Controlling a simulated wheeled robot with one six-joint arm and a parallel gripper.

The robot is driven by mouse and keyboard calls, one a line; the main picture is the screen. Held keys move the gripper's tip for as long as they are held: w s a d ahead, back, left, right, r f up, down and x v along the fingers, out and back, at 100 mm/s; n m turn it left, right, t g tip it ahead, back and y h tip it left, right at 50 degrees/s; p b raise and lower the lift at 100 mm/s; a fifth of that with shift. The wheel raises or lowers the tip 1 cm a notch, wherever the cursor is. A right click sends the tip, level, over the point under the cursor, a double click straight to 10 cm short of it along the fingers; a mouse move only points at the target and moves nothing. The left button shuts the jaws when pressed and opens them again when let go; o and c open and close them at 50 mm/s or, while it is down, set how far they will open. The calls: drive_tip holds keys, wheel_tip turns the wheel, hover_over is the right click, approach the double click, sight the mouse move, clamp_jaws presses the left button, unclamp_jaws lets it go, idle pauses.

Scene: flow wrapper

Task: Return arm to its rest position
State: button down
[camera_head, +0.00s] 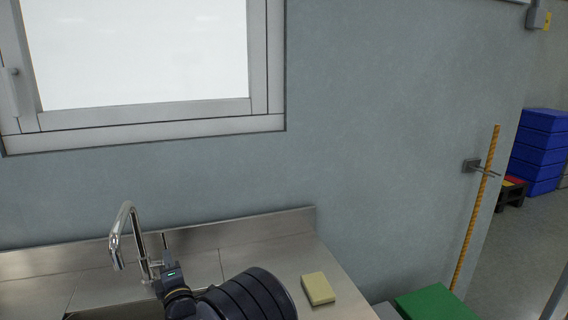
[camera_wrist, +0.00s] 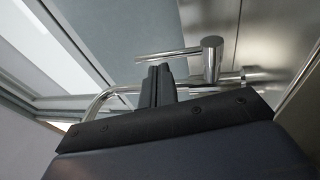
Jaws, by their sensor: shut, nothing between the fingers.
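My gripper (camera_wrist: 158,72) shows in the wrist view with its two dark fingers together and nothing between them. In the head view my dark arm reaches over the sink counter (camera_head: 290,252) from the bottom edge, with its wrist beside the chrome faucet (camera_head: 126,222). In the wrist view the faucet (camera_wrist: 211,58) stands just beyond and to the right of the fingers, with its lever pointing left. I cannot tell whether the fingers touch it. My arm hides part of the sink basin (camera_head: 100,315).
A yellow sponge (camera_head: 318,289) lies on the counter right of my arm. A window (camera_head: 140,115) and grey wall (camera_head: 390,120) stand behind. A green-topped object (camera_head: 435,304) is at the lower right. An orange pole (camera_head: 475,215) and stacked blue crates (camera_head: 540,150) are farther right.

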drive_tip(key=b+v, duration=0.2)
drive_tip(key=v, duration=0.9)
drive_tip(key=shift+s+d, duration=0.2)
drive_tip(key=shift+s, duration=0.2)
drive_tip(key=shift+d+r, duration=0.1)
